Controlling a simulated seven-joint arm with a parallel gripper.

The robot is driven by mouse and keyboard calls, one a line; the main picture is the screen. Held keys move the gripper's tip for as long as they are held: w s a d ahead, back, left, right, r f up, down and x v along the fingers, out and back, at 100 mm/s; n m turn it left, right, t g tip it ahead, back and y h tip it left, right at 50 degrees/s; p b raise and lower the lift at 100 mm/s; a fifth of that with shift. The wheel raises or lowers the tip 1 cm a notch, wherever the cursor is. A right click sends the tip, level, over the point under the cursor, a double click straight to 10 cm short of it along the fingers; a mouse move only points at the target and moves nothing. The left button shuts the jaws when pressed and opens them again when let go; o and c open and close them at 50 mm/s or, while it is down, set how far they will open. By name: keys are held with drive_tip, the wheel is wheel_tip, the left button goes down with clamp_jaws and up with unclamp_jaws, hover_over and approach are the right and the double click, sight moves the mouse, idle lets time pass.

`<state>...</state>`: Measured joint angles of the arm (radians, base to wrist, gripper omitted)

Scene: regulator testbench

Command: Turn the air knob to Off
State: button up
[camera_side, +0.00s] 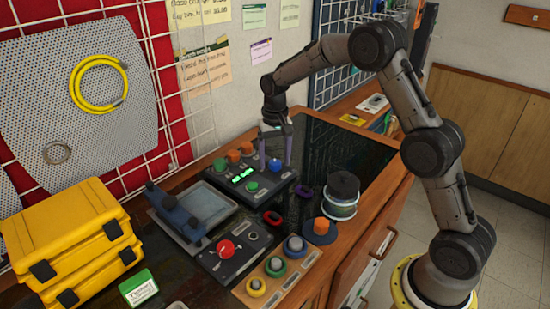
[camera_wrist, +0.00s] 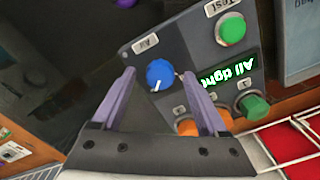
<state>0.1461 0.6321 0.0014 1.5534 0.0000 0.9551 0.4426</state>
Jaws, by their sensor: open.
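The air knob is the blue knob (camera_side: 275,166) at the right corner of the dark control panel (camera_side: 222,182). In the wrist view the blue knob (camera_wrist: 160,74) sits beside a label reading "Air" (camera_wrist: 146,43), and its white mark points toward the lower left of the picture. My gripper (camera_side: 276,161) is open and points down at the knob. In the wrist view the purple fingers of my gripper (camera_wrist: 159,75) stand on either side of the knob, with gaps showing. I cannot tell whether the fingertips reach down to the knob's height.
The panel also carries a green Test button (camera_wrist: 231,29), a lit green display (camera_wrist: 229,77), a green knob (camera_wrist: 253,106) and orange knobs (camera_side: 234,156). A black-topped round container (camera_side: 342,193) and a red-knobbed box (camera_side: 232,254) stand nearby. The dark bench top right of the panel is largely clear.

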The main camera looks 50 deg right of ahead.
drive_tip(key=shift+c, duration=0.3)
clamp_jaws()
drive_tip(key=shift+n, duration=0.4)
drive_tip(key=n, duration=0.3)
drive_tip(key=shift+n, duration=0.4)
drive_tip(key=n, duration=0.4)
drive_tip(key=shift+n, duration=0.3)
drive_tip(key=n, duration=0.8)
drive_tip(key=shift+n, duration=0.3)
drive_tip(key=shift+r, duration=0.1)
